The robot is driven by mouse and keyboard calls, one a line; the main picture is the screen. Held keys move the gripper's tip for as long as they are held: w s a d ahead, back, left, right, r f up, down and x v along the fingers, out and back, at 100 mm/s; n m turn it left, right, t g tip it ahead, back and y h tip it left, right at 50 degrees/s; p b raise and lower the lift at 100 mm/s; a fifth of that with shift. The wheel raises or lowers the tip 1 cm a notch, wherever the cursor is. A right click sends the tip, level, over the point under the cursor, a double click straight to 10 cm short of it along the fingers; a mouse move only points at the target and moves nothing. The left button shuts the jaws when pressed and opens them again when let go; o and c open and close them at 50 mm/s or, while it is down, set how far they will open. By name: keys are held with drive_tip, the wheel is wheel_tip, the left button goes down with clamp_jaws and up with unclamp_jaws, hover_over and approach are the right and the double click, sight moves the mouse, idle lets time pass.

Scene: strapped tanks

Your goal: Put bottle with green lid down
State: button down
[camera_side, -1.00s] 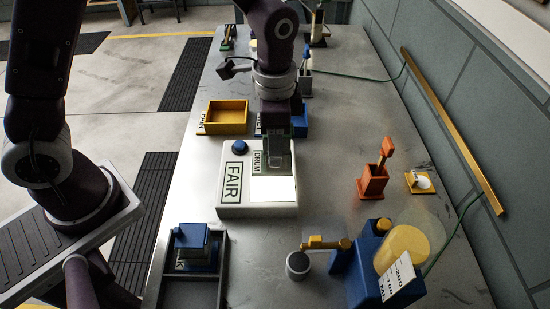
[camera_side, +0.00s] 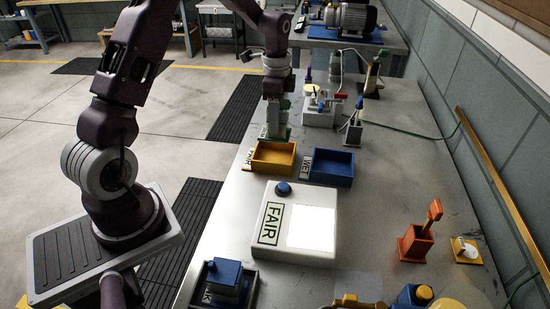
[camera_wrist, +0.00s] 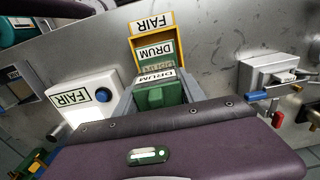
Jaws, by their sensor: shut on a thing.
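My gripper (camera_wrist: 155,98) is shut on a green-topped thing (camera_wrist: 152,96) with a DRUM label, seen end-on between the fingers in the wrist view; I take it as the bottle with the green lid. In the side view my gripper (camera_side: 276,112) points down behind the yellow tray (camera_side: 273,158), and green (camera_side: 275,133) shows below it near the table. I cannot tell whether the bottle touches the table. Another DRUM label (camera_wrist: 155,51) shows beyond the held thing in the wrist view, near the yellow tray marked FAIR (camera_wrist: 152,22).
A blue tray (camera_side: 331,167) stands right of the yellow one. A white box marked FAIR (camera_side: 297,222) with a blue button (camera_side: 284,188) stands nearer the camera. A white device (camera_side: 320,112) with a red handle stands right of my gripper. An orange holder (camera_side: 416,241) stands far right.

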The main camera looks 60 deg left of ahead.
wheel_tip(320, 180, down, 9)
drive_tip(key=shift+f, duration=0.1)
drive_tip(key=c, duration=1)
unclamp_jaws()
drive_tip(key=shift+f, duration=0.15)
drive_tip(key=shift+o, duration=0.2)
